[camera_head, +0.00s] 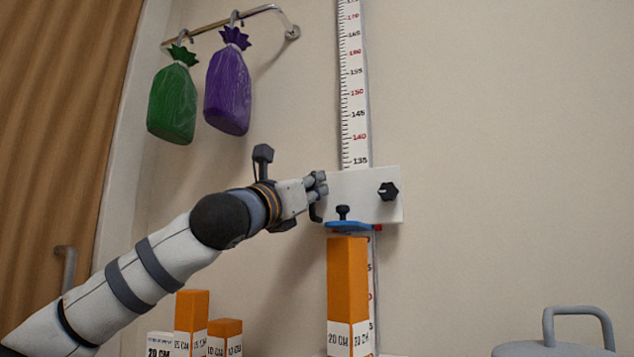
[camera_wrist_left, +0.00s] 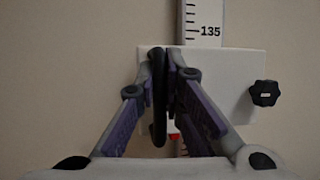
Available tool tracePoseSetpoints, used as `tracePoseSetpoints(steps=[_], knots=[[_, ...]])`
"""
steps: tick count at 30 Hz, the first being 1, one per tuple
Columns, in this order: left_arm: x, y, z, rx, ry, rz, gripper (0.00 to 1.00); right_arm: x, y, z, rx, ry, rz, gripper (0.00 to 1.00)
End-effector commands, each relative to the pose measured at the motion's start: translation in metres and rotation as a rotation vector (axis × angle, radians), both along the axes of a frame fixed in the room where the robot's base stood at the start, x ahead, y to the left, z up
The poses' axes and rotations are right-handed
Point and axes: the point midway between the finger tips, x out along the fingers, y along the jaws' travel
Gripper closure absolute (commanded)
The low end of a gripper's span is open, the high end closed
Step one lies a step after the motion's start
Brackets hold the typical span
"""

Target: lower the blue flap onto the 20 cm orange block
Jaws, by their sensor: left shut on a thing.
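The blue flap (camera_head: 348,226) juts from the bottom of a white slider plate (camera_head: 365,185) on the wall ruler. The orange block (camera_head: 347,280) labelled 20 CM stands upright directly under the flap. The flap looks very close to the block's top; I cannot tell whether they touch. My left gripper (camera_head: 318,190) is at the plate's left edge, shut on a black handle (camera_wrist_left: 158,100), which stands upright between the fingers in the left wrist view. The plate also shows there (camera_wrist_left: 225,75), with the flap hidden. My right gripper is not in view.
A black knob (camera_head: 388,191) is on the plate's right side. The ruler (camera_head: 354,90) runs up the wall. Other orange blocks (camera_head: 192,310) stand at lower left. Green (camera_head: 172,103) and purple (camera_head: 228,90) bags hang from a rail. A grey handled object (camera_head: 578,330) is at lower right.

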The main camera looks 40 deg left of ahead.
Motion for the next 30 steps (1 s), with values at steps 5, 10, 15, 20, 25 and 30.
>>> tracePoseSetpoints(steps=[5, 10, 15, 20, 25, 30], knots=[[0.0006, 0.0006, -0.0164, -0.002, 0.002, 0.001, 1.00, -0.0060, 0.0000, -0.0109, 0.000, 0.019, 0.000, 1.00], [0.0000, 0.0005, -0.0184, -0.001, 0.001, 0.001, 1.00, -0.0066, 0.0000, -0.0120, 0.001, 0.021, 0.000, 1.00], [0.0005, 0.0002, -0.0190, -0.002, 0.004, 0.001, 1.00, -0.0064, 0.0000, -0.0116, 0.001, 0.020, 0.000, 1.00], [0.0010, 0.0001, -0.0199, -0.002, 0.006, 0.000, 0.78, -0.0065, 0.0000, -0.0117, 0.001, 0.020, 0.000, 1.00], [0.0006, 0.0001, -0.0188, -0.002, 0.004, 0.001, 0.70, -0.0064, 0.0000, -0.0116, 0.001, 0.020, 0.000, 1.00], [-0.0010, 0.0001, -0.0185, -0.001, 0.002, 0.001, 0.70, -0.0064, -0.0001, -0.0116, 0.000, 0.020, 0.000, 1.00]])
